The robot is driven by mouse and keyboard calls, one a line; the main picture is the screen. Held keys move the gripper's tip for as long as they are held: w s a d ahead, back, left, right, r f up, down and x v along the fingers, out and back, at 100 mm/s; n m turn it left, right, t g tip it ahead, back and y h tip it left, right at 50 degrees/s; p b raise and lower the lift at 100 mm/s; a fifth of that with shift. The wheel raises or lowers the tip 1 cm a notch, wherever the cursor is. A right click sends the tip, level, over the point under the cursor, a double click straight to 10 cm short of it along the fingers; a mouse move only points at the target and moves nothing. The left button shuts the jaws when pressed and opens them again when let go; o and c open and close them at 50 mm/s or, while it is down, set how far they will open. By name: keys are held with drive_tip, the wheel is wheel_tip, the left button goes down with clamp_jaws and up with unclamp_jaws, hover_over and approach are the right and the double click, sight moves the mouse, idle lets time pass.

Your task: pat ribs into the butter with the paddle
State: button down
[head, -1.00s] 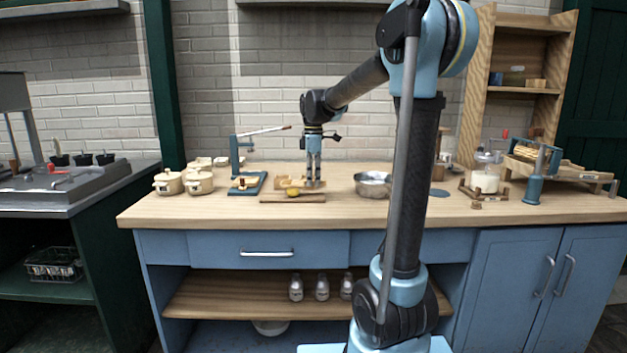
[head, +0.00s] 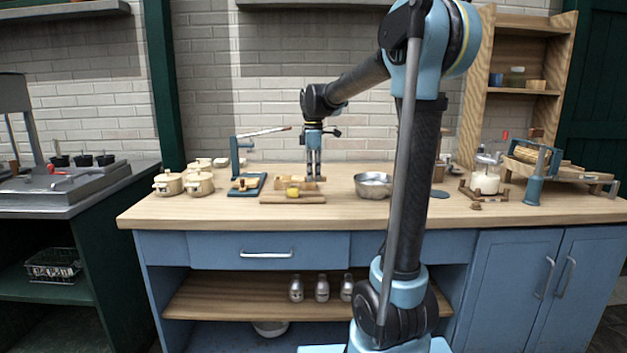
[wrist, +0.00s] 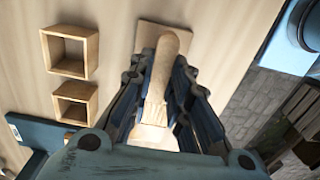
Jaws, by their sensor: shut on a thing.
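My gripper (head: 314,176) points down over the worktop, just behind and right of the butter. In the wrist view its fingers (wrist: 160,100) are shut on a wooden paddle (wrist: 170,52), whose rounded end sticks out between them. The paddle is too small to make out clearly in the head view. The butter (head: 293,191) is a small yellow lump on a flat wooden board (head: 290,200). A board also shows behind the paddle in the wrist view (wrist: 149,33). The butter cannot be made out in the wrist view, and whether the paddle touches it is unclear.
A blue lever press (head: 237,160) stands left of the board, with lidded cream pots (head: 199,183) farther left. A metal bowl (head: 372,186) is to the right. Bare worktop lies in front.

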drive_tip(key=shift+r, duration=2.55)
drive_tip(key=shift+f, duration=0.15)
drive_tip(key=shift+f, duration=2.9)
drive_tip(key=shift+f, duration=0.5)
drive_tip(key=shift+r, duration=0.1)
drive_tip(key=shift+r, duration=3.4)
